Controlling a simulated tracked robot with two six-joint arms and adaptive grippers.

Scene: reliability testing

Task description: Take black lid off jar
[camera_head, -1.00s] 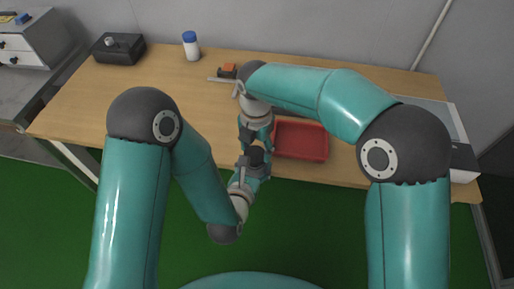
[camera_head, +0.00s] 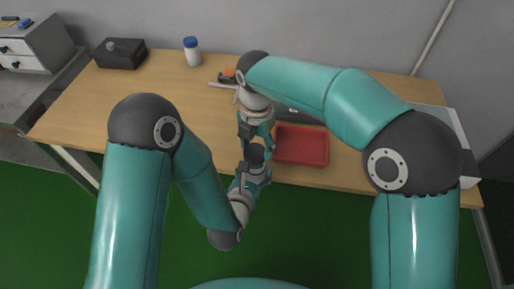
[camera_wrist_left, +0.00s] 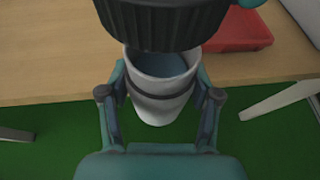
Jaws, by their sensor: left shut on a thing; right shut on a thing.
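In the left wrist view, a white jar (camera_wrist_left: 160,103) with a dark band stands between the fingers of my left gripper (camera_wrist_left: 160,98), which is shut on it. The jar's mouth is open to view and its inside looks blue-grey. The black lid (camera_wrist_left: 155,22), ribbed at its side, is above the jar's far rim, apart from it and overlapping it in view. In the head view, my right gripper (camera_head: 256,140) is shut on the black lid (camera_head: 255,152), just above my left gripper (camera_head: 250,170). The jar is mostly hidden there.
A red tray (camera_head: 301,146) lies on the wooden table (camera_head: 130,95) right of the grippers. A white bottle with a blue cap (camera_head: 192,52) and a black box (camera_head: 119,54) stand at the back left. The table's left half is mostly clear.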

